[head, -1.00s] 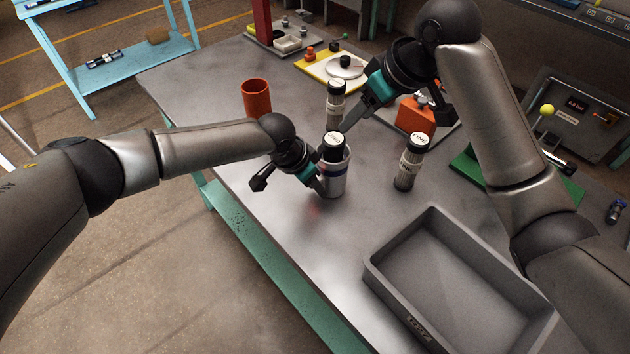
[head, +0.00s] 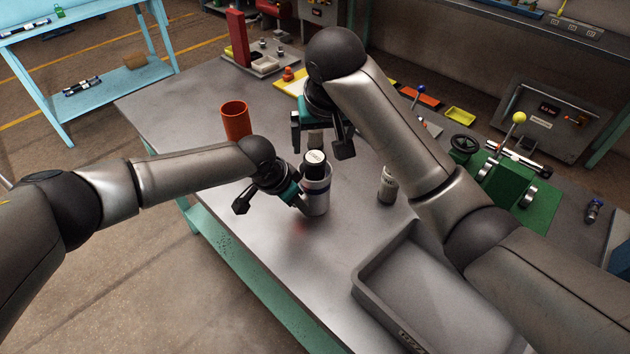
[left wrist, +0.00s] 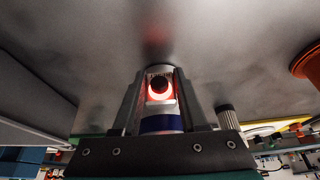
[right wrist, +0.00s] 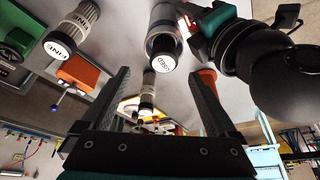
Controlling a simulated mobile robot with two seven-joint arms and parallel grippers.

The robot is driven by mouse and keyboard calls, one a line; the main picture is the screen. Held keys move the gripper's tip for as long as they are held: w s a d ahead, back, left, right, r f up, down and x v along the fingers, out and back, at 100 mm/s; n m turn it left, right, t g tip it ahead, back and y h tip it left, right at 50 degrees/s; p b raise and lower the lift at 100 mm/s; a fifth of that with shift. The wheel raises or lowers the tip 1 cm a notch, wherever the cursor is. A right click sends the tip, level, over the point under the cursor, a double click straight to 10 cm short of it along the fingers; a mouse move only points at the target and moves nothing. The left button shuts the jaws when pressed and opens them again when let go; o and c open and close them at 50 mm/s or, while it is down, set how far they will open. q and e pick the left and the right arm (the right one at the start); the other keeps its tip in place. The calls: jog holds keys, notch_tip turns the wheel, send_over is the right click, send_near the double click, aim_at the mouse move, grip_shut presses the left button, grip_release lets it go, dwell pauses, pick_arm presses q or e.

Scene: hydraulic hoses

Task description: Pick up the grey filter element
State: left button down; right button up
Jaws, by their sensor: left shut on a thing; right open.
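My left gripper (head: 304,206) is shut on a silvery filter housing (head: 318,200) with a blue band, standing upright on the bench. A dark-capped element marked USED (head: 315,160) sits in its top. A grey pleated element (head: 316,138) stands behind the housing, mostly hidden in the head view. My right gripper (head: 320,142) is open and points down close above it. In the right wrist view this element (right wrist: 147,92) shows between and beyond the open fingers; its label is unreadable. Another pleated element, marked FINE (right wrist: 77,28), stands to the right in the head view (head: 387,188), partly behind my right arm.
A grey tray (head: 362,283) lies at the front right of the bench. An orange cup (head: 236,122) stands at the left. A green fixture (head: 515,185) is at the right, with a grey box behind it. The bench's left front is clear.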

aim_at(315, 157)
jog(key=shift+a+x, duration=0.15)
jog(key=shift+x, duration=1.85)
jog(key=shift+a+x, duration=0.2)
jog(key=shift+x, duration=1.8)
jog(key=shift+r, duration=0.1)
grip_shut()
